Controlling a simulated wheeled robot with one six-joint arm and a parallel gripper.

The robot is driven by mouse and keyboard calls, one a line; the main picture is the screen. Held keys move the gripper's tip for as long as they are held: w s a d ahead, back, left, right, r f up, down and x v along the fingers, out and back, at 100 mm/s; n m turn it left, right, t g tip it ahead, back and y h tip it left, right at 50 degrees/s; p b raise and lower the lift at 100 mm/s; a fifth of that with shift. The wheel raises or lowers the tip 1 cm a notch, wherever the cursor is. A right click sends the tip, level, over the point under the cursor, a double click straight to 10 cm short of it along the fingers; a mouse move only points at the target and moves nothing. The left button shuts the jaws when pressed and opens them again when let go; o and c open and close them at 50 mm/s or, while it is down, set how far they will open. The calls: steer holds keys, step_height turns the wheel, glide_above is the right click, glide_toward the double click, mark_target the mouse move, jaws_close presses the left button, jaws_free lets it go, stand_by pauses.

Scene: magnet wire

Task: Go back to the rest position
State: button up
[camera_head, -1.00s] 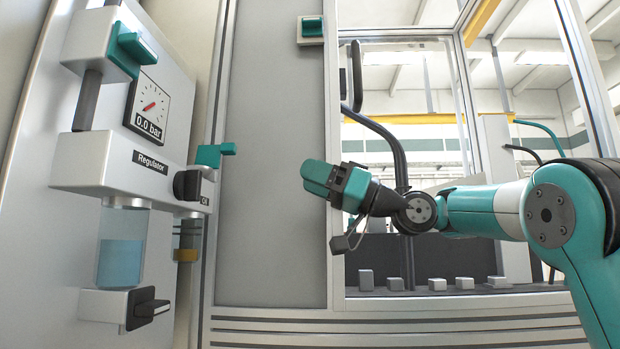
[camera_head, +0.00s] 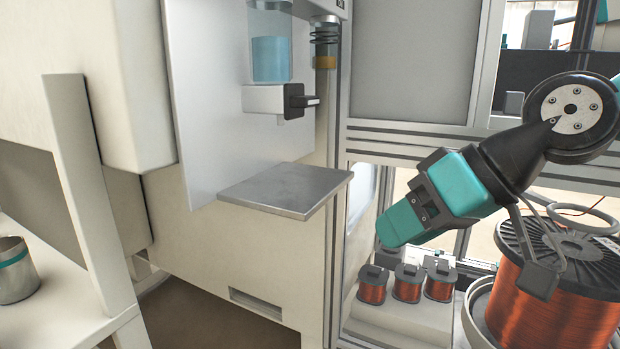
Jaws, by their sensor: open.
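My gripper (camera_head: 398,226) is at the right of the view, at the end of my teal and black arm, with its teal fingers pointing down and to the left. It holds nothing that I can see. The gap between its fingers is hard to see from this side. It hangs in front of the machine frame, to the right of a grey metal shelf (camera_head: 287,190) and above several small copper wire spools (camera_head: 407,290). It looks apart from all of them.
A large copper wire spool (camera_head: 550,300) stands below my arm at the lower right. A container of blue liquid (camera_head: 271,58) with a black-handled valve (camera_head: 294,101) sits above the shelf. A metal cup (camera_head: 15,275) stands on a white table (camera_head: 65,310) at the left.

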steer(key=s+d+f+g+h+p, duration=0.1)
steer(key=s+d+f+g+h, duration=0.1)
steer(key=s+f, duration=0.3)
steer(key=s+d+f+g+h, duration=0.2)
steer(key=s+f, duration=0.2)
steer(key=s, duration=0.4)
step_height(320, 180, up, 36)
steer(key=p, duration=3.5)
steer(key=shift+w+f, duration=0.15)
steer(key=shift+w, duration=0.25)
steer(key=shift+a, duration=0.1)
